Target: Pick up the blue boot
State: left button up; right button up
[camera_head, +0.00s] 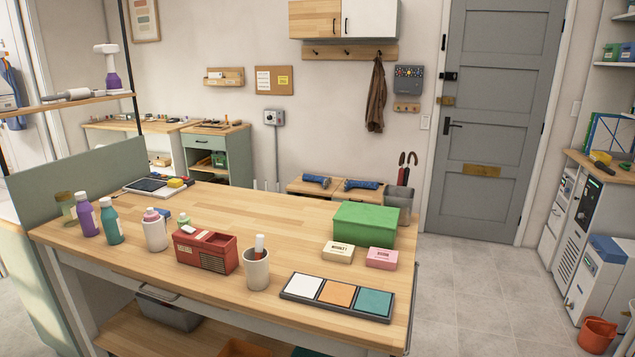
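Two small blue-and-dark items lie on low wooden-topped units against the back wall, beyond the table. The left blue item (316,180) and the right blue item (362,184) are both too small for me to tell whether either is a boot. No other boot shape shows clearly. Neither of my grippers is in view.
A large wooden table (260,212) fills the foreground, holding bottles, a red box (206,249), a cup (256,270), a green box (364,224) and a swatch tray (338,310). An umbrella bin (399,196) stands behind. Grey floor (470,275) is clear at right, before the door (490,120).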

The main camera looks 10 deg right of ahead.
aim_at(324, 181)
jog(key=l+z, duration=0.15)
jog(key=z, duration=0.25)
jog(key=l+z, duration=0.15)
jog(key=z, duration=0.2)
jog(key=i+l+z, duration=0.25)
jog(key=l, duration=0.3)
jog(key=i+l+z, duration=0.2)
jog(key=i+l, duration=0.2)
jog(key=l, duration=0.15)
jog(key=i+l+z, duration=0.25)
jog(key=i+l+u, duration=0.1)
jog(key=i, duration=0.3)
jog(key=i+l+u, duration=0.1)
jog(key=i, duration=0.35)
jog(key=i+l+u, duration=0.1)
jog(key=i+l, duration=0.2)
jog(key=i+u, duration=0.15)
jog(key=i, duration=1)
jog(key=i+l+u, duration=0.2)
jog(key=i, duration=0.95)
jog(key=i+j+u, duration=0.1)
jog(key=i+u, duration=0.75)
jog(key=i+l+u, duration=0.15)
jog(key=i+u, duration=0.25)
jog(key=i+j+u, duration=0.3)
jog(key=i, duration=0.2)
jog(key=i+j+u, duration=0.3)
jog(key=i, duration=0.25)
jog(key=i+j, duration=0.25)
jog(key=z, duration=0.05)
